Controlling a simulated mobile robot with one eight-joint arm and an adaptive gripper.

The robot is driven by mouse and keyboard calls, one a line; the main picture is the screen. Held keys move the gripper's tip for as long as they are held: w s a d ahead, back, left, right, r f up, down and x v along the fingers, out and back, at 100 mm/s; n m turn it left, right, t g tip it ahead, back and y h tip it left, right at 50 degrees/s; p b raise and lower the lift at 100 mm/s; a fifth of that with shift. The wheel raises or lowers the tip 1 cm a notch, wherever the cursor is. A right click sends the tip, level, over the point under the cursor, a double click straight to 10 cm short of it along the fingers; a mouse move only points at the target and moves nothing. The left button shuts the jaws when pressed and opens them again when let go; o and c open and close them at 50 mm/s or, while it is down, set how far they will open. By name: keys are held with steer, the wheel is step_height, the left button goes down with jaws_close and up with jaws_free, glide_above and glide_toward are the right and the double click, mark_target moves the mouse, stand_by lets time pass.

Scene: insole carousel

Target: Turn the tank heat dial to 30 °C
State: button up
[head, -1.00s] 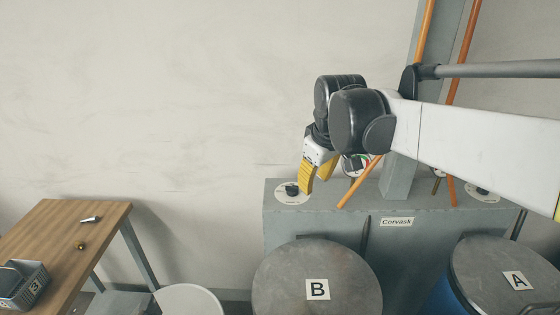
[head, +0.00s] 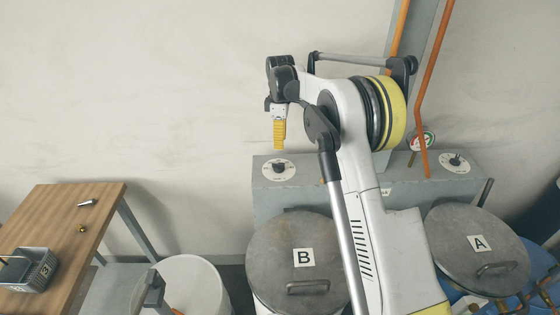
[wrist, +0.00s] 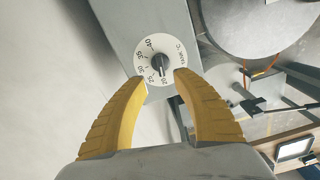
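The tank heat dial (head: 279,168) is a white disc with a black knob on the left end of the grey cabinet top. In the wrist view the dial (wrist: 160,63) reads "TANK °C", with marks from 20 to 40; its pointer appears to be at or near 20. My gripper (head: 279,147) hangs above the dial, yellow fingers pointing down and apart from it. In the wrist view my gripper (wrist: 162,80) is open and empty, fingertips spread to either side of the dial's lower part. The head view shows the fingers edge-on.
A second dial (head: 455,162) and a gauge (head: 422,142) are at the cabinet's right. Lidded drums B (head: 287,230) and A (head: 462,223) stand in front. Orange pipes (head: 430,100) rise behind. A wooden table (head: 62,205) with a grey basket (head: 38,270) is at left.

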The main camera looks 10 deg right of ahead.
mark_target(280, 163)
step_height(280, 163, down, 10)
steer(key=shift+f+b, duration=0.25)
steer(key=shift+b, duration=0.2)
jaws_close()
